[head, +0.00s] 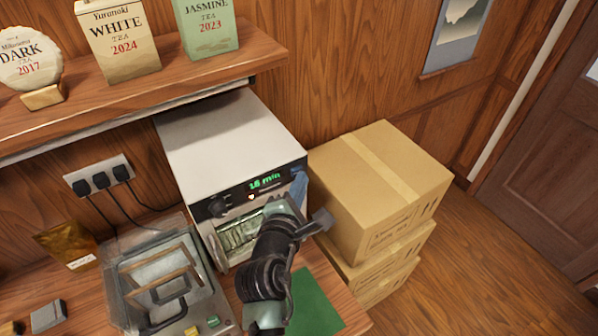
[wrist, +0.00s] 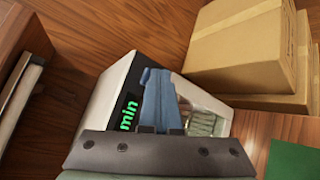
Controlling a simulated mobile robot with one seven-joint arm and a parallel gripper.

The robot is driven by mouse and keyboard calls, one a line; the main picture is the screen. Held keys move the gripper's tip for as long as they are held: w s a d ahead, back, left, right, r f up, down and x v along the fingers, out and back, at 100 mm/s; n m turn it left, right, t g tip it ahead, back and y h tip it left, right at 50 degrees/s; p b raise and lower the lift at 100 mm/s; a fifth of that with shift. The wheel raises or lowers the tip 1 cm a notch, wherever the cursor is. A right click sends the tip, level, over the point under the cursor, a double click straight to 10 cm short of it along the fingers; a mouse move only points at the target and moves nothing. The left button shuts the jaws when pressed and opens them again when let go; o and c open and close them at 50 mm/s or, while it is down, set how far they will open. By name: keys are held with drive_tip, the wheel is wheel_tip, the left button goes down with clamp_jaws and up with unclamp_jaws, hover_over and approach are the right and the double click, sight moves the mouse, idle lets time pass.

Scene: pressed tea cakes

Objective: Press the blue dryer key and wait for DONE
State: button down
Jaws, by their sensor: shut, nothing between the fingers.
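The dryer (head: 225,140) is a white box on the counter under the shelf. Its dark front panel has a lit green display (head: 264,182) that reads what looks like "16 min". In the wrist view the display (wrist: 128,115) shows only "min". My gripper (head: 299,188) is shut and empty, with blue fingers at the right end of the dryer's front panel. In the wrist view my gripper (wrist: 157,76) covers the panel beside the display. The blue key does not show apart from the fingers, and I cannot tell whether they touch it.
Cardboard boxes (head: 375,185) are stacked close to the right of the dryer. A clear-lidded machine (head: 160,275) stands at its left. A green mat (head: 312,305) lies on the counter in front. A shelf (head: 150,95) with tea packages runs above. Floor at right is clear.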

drive_tip(key=shift+s+d+p, duration=0.5)
drive_tip(key=shift+s, duration=0.2)
drive_tip(key=s+d+p, duration=0.1)
drive_tip(key=s, duration=0.1)
drive_tip(key=s+d+p, duration=0.2)
idle(0.3)
idle(0.7)
